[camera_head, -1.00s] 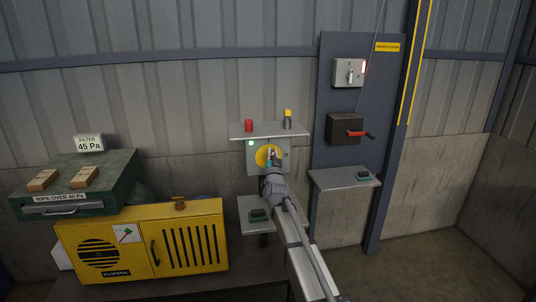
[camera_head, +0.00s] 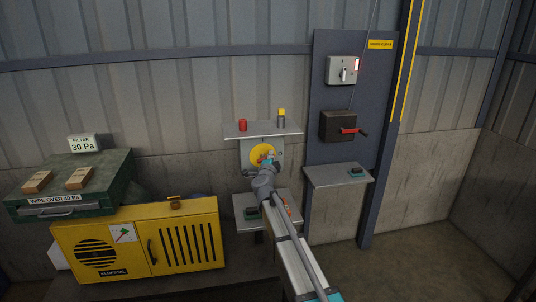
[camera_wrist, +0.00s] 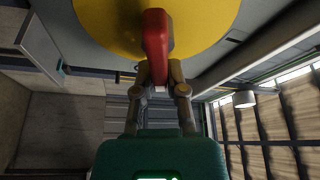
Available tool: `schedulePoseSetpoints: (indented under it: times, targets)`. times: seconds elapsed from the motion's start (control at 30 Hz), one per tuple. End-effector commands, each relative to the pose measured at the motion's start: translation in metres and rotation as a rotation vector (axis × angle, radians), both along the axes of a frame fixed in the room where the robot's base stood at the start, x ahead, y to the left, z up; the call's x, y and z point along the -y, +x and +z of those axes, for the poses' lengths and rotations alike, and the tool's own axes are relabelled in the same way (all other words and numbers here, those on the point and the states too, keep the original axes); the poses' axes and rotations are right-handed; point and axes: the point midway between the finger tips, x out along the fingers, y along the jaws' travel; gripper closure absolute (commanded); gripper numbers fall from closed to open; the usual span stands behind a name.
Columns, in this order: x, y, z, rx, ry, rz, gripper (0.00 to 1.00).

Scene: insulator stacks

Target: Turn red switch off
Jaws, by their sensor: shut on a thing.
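The red switch handle (camera_wrist: 155,35) sits on a round yellow plate (camera_wrist: 100,18), seen close at the top of the wrist view. In the head view the yellow plate (camera_head: 257,151) is on a grey switch box (camera_head: 278,147) on the wall, and the handle is mostly hidden by my gripper (camera_head: 267,161). In the wrist view my gripper (camera_wrist: 158,85) has its two fingers closed around the lower end of the red handle.
A shelf (camera_head: 260,131) above the box holds a red cylinder (camera_head: 243,125) and a yellow-topped padlock-like item (camera_head: 281,116). A lower shelf (camera_head: 243,202) lies below. To the right is a panel with a red-handled dark box (camera_head: 336,125). A yellow machine (camera_head: 140,240) stands left.

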Motion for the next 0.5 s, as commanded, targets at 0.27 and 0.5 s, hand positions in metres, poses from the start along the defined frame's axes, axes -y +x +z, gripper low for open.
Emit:
schedulePoseSetpoints:
  times: [0.27,0.5]
  targets:
    - [0.001,-0.002,-0.006,-0.062,0.214,0.002,1.00]
    - [0.001,-0.001,-0.010,-0.092,0.319,0.001,1.00]
